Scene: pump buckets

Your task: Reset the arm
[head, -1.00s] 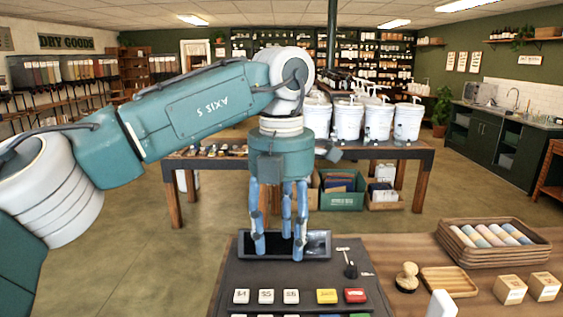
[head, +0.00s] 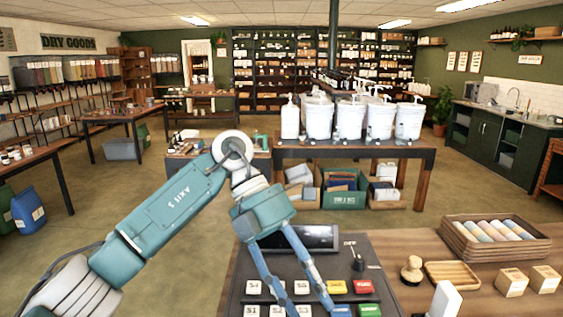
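My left arm reaches in from the lower left. Its gripper (head: 314,308) hangs tilted over the dark button panel (head: 238,288), with blue fingers spread apart and nothing visible between them. The fingertips are at the bottom edge of the picture, over the rows of keys; I cannot tell whether they touch any. The panel has white keys, a yellow key (head: 337,287), a red key (head: 363,286), a green key (head: 369,310), a dark screen (head: 318,238) and a small lever (head: 357,262). The fingers hide some keys. My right gripper is not in view.
White pump buckets (head: 350,120) stand on the table behind (head: 425,154). On the wooden counter (head: 400,245) at right are a basket of rolls (head: 490,262), a stamp (head: 411,271), a wooden tray (head: 452,274), small boxes (head: 512,282) and a white object (head: 444,300).

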